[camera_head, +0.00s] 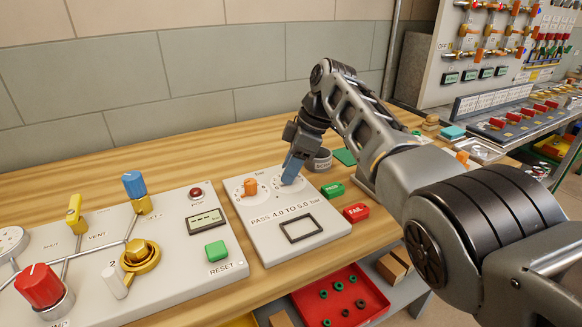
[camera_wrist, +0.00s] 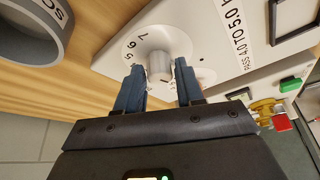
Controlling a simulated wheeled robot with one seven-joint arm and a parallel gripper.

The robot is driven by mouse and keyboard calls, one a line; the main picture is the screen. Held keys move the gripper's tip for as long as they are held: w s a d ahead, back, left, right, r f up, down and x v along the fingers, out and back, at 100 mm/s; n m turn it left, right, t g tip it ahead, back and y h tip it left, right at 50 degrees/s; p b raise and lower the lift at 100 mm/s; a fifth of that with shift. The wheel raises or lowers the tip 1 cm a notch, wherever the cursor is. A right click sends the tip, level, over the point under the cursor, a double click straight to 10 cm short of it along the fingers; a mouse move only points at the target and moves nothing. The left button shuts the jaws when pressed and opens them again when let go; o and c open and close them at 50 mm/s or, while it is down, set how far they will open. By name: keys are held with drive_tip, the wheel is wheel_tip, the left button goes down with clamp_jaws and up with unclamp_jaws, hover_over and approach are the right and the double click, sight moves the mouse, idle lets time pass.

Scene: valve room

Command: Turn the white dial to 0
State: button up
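The white dial (camera_wrist: 158,66) is a small pale knob on a round numbered face. It stands between the two blue fingertips of my gripper (camera_wrist: 158,84). My gripper is open, one finger on each side of the knob, with a narrow gap showing beside the right finger. In the head view, my gripper (camera_head: 291,170) points down over the upper right of the white "PASS 4.0 TO 5.0 bar" panel (camera_head: 270,246), where its fingers hide most of the knob. Some digits show at the left of the face in the wrist view; I cannot read the dial's setting.
An orange knob (camera_head: 250,187) is just left on the same panel. A green block (camera_head: 333,189) and a red FAIL block (camera_head: 356,212) lie right of the panel. A grey round container (camera_head: 320,160) stands close behind my gripper. A valve panel (camera_head: 90,270) fills the left.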

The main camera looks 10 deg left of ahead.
drive_tip(key=shift+o, duration=1.3)
drive_tip(key=v, duration=0.7)
drive_tip(key=shift+r, duration=0.4)
drive_tip(key=shift+d, duration=0.15)
